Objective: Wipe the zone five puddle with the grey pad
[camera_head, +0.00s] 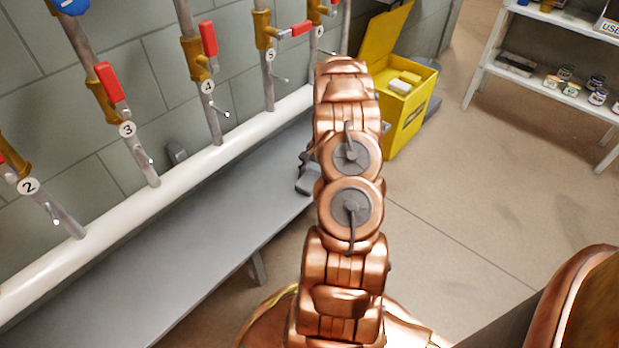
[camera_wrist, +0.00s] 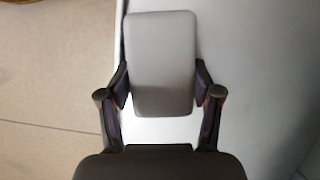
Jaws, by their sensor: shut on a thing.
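My gripper (camera_wrist: 161,88) is shut on the grey pad (camera_wrist: 160,50), with one finger on each of its long sides. The pad is a light grey block with rounded corners, over the grey bench in the wrist view; I cannot tell whether it touches the surface. In the head view my gripper (camera_head: 308,172) shows in part beside my arm, over the far right end of the bench (camera_head: 215,215). The tag marked 5 (camera_head: 270,56) hangs on a pipe above the bench. No puddle is clearly visible; my arm hides part of the bench.
A white pipe (camera_head: 115,205) runs along the back of the bench. Vertical pipes with red-handled valves (camera_head: 108,82) rise from it. An open yellow box (camera_head: 407,125) with pale blocks stands on the floor beyond my arm. A shelf (camera_head: 525,68) with jars is at right. The floor between is clear.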

